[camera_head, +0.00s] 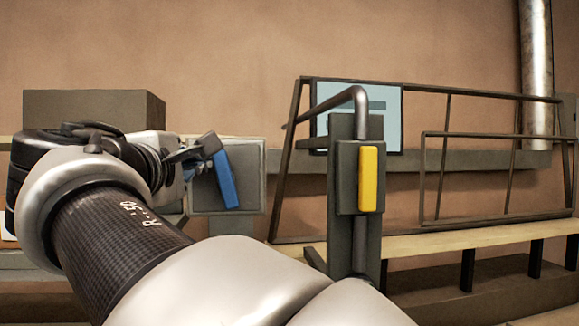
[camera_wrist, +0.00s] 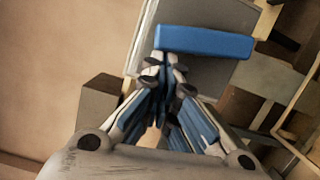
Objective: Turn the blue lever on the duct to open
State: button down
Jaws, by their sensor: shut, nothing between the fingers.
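The blue lever (camera_head: 226,180) is a flat bar in front of a grey box (camera_head: 250,165), left of centre in the head view. There it hangs down, tilted slightly with its lower end to the right. In the wrist view the blue lever (camera_wrist: 205,42) lies across the top, over the grey plate (camera_wrist: 213,72). My gripper (camera_head: 190,158) is just left of the lever's upper end. In the wrist view my gripper (camera_wrist: 167,60) is shut and empty, its tips just below the lever's left part. I cannot tell whether they touch it.
A yellow handle (camera_head: 368,180) on a dark grey post (camera_head: 341,130) stands to the right, with a bent pipe (camera_head: 361,105) above. Dark metal railings (camera_head: 480,95) and a pale plank (camera_head: 480,240) lie behind it. A brown box (camera_head: 85,112) is at the back left.

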jog(key=shift+d+r+m, duration=0.3)
jog(key=shift+r+m, duration=0.05)
jog(key=shift+m, duration=0.55)
jog(key=shift+g, duration=0.3)
jog(key=shift+w, duration=0.15)
